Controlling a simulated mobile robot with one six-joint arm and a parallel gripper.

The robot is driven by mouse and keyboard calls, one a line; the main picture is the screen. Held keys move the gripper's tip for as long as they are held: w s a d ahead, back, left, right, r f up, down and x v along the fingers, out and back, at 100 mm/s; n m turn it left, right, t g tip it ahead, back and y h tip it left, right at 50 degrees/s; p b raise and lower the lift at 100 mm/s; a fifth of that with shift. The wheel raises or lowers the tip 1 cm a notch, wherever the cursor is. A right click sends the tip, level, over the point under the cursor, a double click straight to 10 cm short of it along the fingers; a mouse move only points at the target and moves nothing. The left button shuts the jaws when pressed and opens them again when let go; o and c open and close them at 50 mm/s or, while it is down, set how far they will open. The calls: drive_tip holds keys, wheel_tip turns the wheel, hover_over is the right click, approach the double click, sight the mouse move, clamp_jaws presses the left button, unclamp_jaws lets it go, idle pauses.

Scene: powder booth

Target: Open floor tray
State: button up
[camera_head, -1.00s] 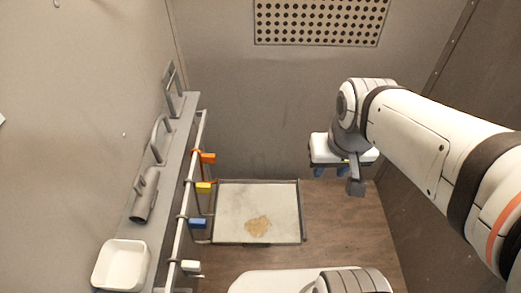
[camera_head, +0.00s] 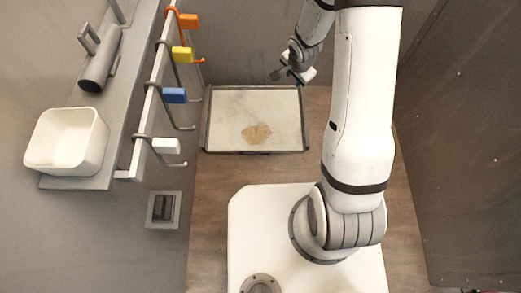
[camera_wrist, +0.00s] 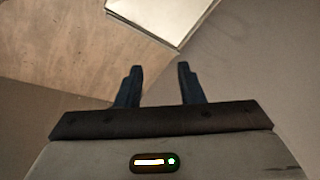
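The floor tray (camera_head: 228,106) lies on the brown floor in the head view, a pale panel in a dark frame with a tan patch (camera_head: 256,134) on it. A small dark piece shows at the middle of its near edge. In the wrist view a pale corner of the tray (camera_wrist: 168,16) with a dark edge shows at the top. My gripper (camera_head: 277,75) is above the tray's far edge, right of its middle in the head view. In the wrist view my gripper (camera_wrist: 158,72) has its two dark fingers apart with nothing between them.
A grey shelf (camera_head: 123,62) on the left wall holds a white bin (camera_head: 92,140) and a grey cylinder (camera_head: 100,62). Its rail bears hooks with orange, yellow, blue and white tags. A small wall box (camera_head: 163,209) sits below. Brown floor (camera_head: 215,190) is bare around the tray.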

drive_tip(key=a+f+m+y+b, duration=0.1)
drive_tip(key=a+f+m+b, duration=0.15)
drive_tip(key=f, duration=0.75)
drive_tip(key=a+f+m+y+b, duration=0.1)
drive_tip(key=f+b, duration=0.2)
drive_tip(key=f, duration=0.8)
drive_tip(key=m+g+y+b, duration=0.1)
drive_tip(key=m+y+b, duration=0.2)
drive_tip(key=m+b, duration=0.15)
approach(260, 154)
drive_tip(key=a, duration=0.1)
drive_tip(key=shift+n, duration=0.3)
drive_tip(key=b+x, duration=0.2)
drive_tip(key=x, duration=0.2)
drive_tip(key=b+x, duration=0.2)
drive_tip(key=x, duration=0.1)
drive_tip(key=shift+w+a+f, duration=0.1)
drive_tip(key=shift+w+f, duration=0.2)
clamp_jaws()
